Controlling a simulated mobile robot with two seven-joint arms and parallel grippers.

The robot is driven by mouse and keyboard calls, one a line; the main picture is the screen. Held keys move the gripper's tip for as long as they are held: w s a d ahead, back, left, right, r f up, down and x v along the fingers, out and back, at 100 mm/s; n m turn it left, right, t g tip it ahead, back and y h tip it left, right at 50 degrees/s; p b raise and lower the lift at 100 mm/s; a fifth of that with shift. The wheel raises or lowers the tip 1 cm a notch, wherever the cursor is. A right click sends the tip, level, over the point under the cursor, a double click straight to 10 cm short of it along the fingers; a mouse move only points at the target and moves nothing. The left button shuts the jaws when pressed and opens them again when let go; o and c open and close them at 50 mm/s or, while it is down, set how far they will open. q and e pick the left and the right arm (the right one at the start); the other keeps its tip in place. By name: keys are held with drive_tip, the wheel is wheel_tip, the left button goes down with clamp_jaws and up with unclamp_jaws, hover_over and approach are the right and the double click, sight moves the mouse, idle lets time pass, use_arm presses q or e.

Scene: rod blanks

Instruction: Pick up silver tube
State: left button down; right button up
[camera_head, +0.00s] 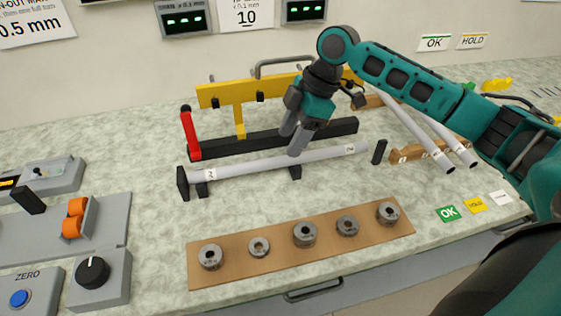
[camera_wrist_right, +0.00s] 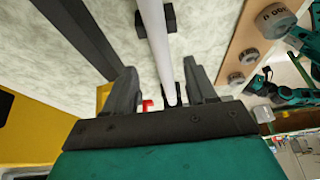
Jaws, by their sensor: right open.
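A long silver tube (camera_head: 250,166) lies level across low black supports on the bench, with small labels near both ends. My right gripper (camera_head: 293,141) reaches down over its middle, fingers pointing at the bench. In the right wrist view the tube (camera_wrist_right: 156,40) runs between the two open fingers of my right gripper (camera_wrist_right: 163,84), with a gap on each side. Two more silver tubes (camera_head: 418,128) lie side by side at the right on a wooden rack (camera_head: 418,152). My left gripper is not seen.
A yellow-and-black fixture (camera_head: 222,95) with a red handle (camera_head: 190,134) stands close behind the tube. A wooden board (camera_head: 330,233) with several metal rings lies in front. Control boxes (camera_head: 110,268) stand at the left. A small black post (camera_head: 379,152) stands past the tube's right end.

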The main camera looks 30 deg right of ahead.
sight(284, 157)
drive_tip(key=x, duration=0.5)
drive_tip(key=shift+s+d+f+b, duration=0.1)
drive_tip(key=shift+f+b, duration=0.1)
drive_tip(key=shift+b, duration=0.2)
clamp_jaws()
